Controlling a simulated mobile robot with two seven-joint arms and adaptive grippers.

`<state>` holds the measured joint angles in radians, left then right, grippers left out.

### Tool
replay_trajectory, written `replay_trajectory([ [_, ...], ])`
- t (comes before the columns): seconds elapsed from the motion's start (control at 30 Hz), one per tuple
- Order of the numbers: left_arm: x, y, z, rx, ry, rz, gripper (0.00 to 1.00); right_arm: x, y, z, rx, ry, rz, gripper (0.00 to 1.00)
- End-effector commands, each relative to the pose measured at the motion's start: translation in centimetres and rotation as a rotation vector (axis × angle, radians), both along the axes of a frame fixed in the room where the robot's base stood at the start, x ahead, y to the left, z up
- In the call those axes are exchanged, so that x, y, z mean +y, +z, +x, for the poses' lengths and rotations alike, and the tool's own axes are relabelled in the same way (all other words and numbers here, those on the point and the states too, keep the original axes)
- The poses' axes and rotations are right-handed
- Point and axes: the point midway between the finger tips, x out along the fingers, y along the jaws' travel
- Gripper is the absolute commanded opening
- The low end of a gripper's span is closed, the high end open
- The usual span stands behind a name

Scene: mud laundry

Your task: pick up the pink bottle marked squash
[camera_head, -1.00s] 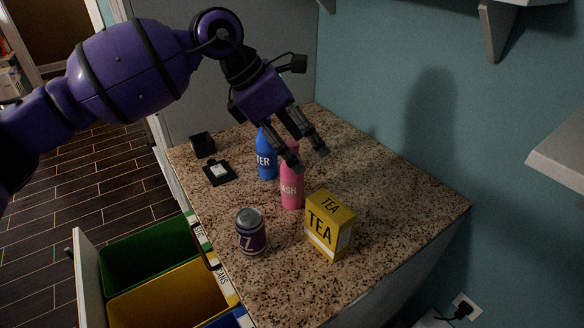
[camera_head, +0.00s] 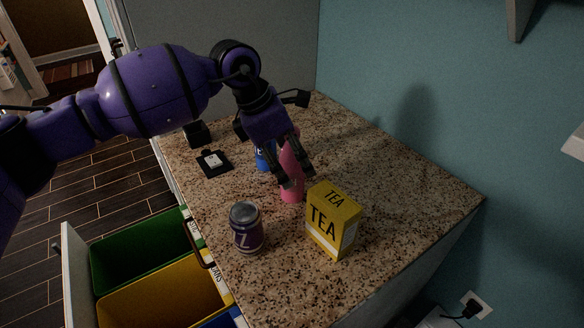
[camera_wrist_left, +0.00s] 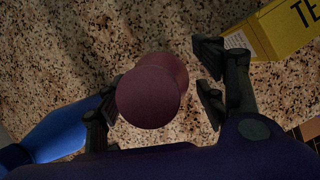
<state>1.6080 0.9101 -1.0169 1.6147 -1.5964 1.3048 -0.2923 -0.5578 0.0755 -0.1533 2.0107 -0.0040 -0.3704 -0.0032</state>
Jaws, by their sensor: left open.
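The pink bottle (camera_head: 291,170) stands upright on the speckled counter, its label partly hidden behind my left gripper's fingers. My left gripper (camera_head: 291,180) is open and points down at the bottle. In the left wrist view, the pink bottle (camera_wrist_left: 150,92) shows from above, between the two spread fingers of my left gripper (camera_wrist_left: 158,105). The left finger there looks very close to the bottle, and a gap shows on the right side. I cannot tell whether either finger touches it. My right gripper is not in view.
A blue bottle (camera_head: 264,158) stands just behind and left, also in the wrist view (camera_wrist_left: 62,132). A yellow tea box (camera_head: 332,222) is close on the right. A purple can (camera_head: 246,228) stands front left. A black item (camera_head: 214,163) lies farther left. The counter's right side is clear.

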Motion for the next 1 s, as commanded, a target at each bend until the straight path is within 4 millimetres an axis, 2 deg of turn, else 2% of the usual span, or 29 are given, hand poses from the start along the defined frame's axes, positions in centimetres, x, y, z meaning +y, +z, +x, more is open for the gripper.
replay_trajectory([
  [0.1, -0.5, -1.1, 0.1, 0.001, 0.0, -0.001, 0.64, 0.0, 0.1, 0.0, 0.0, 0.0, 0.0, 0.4],
  [0.3, -0.5, -1.2, 0.1, 0.001, 0.001, -0.001, 0.63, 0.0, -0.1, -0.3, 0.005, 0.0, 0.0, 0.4],
  [0.6, -0.4, -1.1, 0.1, 0.001, 0.001, 0.0, 0.25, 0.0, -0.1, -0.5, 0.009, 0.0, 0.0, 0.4],
  [0.87, -0.4, -1.0, 0.1, 0.0, 0.0, -0.001, 0.25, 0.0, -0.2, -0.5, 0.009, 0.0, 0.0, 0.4],
  [1.0, -0.5, 0.5, 0.2, -0.003, 0.0, -0.001, 0.25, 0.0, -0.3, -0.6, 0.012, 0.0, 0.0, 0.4],
])
